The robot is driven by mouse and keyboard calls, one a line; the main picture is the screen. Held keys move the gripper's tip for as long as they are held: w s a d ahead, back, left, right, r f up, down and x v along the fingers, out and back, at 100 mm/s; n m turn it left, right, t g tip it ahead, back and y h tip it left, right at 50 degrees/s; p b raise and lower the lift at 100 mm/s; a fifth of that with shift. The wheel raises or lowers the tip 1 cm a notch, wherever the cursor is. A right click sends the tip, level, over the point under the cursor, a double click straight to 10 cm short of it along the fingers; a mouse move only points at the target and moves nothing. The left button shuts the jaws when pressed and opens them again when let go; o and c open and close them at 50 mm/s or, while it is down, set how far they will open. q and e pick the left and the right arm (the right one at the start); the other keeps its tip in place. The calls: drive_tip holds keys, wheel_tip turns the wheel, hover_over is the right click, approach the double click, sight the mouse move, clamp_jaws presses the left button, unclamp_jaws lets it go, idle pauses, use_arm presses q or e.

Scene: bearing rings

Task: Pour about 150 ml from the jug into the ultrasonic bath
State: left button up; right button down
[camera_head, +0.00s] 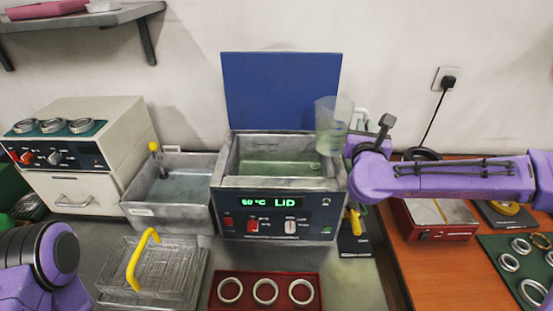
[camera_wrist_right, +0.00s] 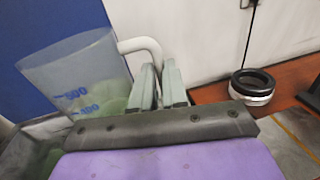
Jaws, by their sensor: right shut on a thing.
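The jug (camera_head: 332,122) is clear plastic with pale greenish liquid in it. It hangs over the right rear corner of the ultrasonic bath (camera_head: 222,183), close to upright or slightly tilted. In the right wrist view the jug (camera_wrist_right: 75,80) shows blue marks, 500 and 400, and a white handle (camera_wrist_right: 142,45). My right gripper (camera_wrist_right: 160,85) is shut on that handle; in the head view it (camera_head: 354,138) is partly hidden. The bath is open, with greenish liquid inside and a display reading 60 °C LID. No stream shows. My left gripper is out of view.
The blue lid (camera_head: 281,90) stands upright behind the bath. A steel basin (camera_head: 140,211) is to the left, a wire basket (camera_head: 150,268) with yellow handle in front, and a red tray (camera_head: 265,277) with three rings before the bath. A black-and-silver ring (camera_wrist_right: 252,86) lies right of my right gripper.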

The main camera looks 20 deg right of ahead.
sight(340, 113)
drive_tip(key=shift+f, duration=0.2)
drive_tip(key=shift+r, duration=0.15)
drive_tip(key=a+r+n+p, duration=0.1)
drive_tip(key=a+n+p, duration=0.1)
drive_tip(key=w+a+r+n+t+p, duration=0.1)
drive_tip(key=n+p, duration=0.1)
drive_tip(key=n, duration=0.1)
drive_tip(key=a+r+n+p, duration=0.1)
drive_tip(key=a+n+p, duration=0.1)
drive_tip(key=n, duration=0.1)
drive_tip(key=shift+w+a+r+t, duration=0.25)
drive_tip(key=shift+a+r+t, duration=0.05)
drive_tip(key=shift+t, duration=0.1)
drive_tip(key=shift+a+r+n+p, duration=0.15)
drive_tip(key=shift+r+n+p, duration=0.15)
drive_tip(key=shift+r+p, duration=0.25)
drive_tip(key=shift+w+a+r+n+p, duration=0.1)
drive_tip(key=shift+a+r+n+p, duration=0.2)
drive_tip(key=shift+n+p, duration=0.35)
drive_tip(key=shift+n, duration=0.25)
drive_tip(key=shift+w+a, duration=0.1)
drive_tip(key=shift+a, duration=0.05)
